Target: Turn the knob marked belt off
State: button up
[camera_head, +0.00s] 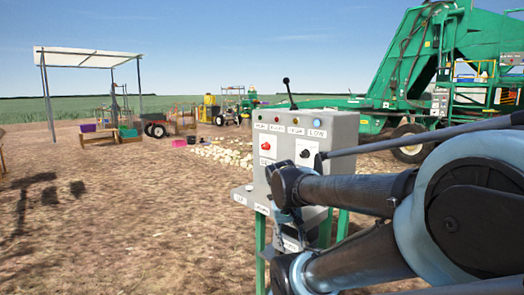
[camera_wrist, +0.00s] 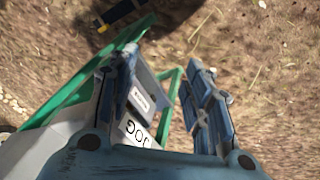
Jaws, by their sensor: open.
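A grey control box (camera_head: 258,160) stands on green legs in the middle of the head view. Its face has a red knob (camera_head: 266,146) on a white plate at the left and a black knob (camera_head: 305,153) on a white plate at the right. The small labels are too blurred to read, so I cannot tell which knob is marked belt off. My gripper (camera_wrist: 163,62) is open and empty in the wrist view, pointing down past the box; a JOG label (camera_wrist: 138,132) shows between its fingers. In the head view my arm covers the box's lower right.
A black lever (camera_head: 289,92) rises from the box top, above a row of coloured lamps. A green machine (camera_head: 420,60) stands behind at right. Onions (camera_head: 222,153) lie on the ground beyond. Open bare soil lies left of the box, with a white canopy (camera_head: 85,57) farther off.

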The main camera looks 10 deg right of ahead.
jog(key=w+d+r+m+h, duration=0.2)
jog(key=w+r+h, duration=0.3)
jog(key=w, duration=0.4)
jog(key=m+t+h, duration=0.7)
jog(key=m+t, duration=0.1)
jog(key=t, duration=0.1)
send_near(263, 147)
jog(key=x, duration=0.9)
jog(key=shift+w+d, duration=0.2)
jog(key=shift+c, duration=0.6)
jog(key=c, duration=0.9)
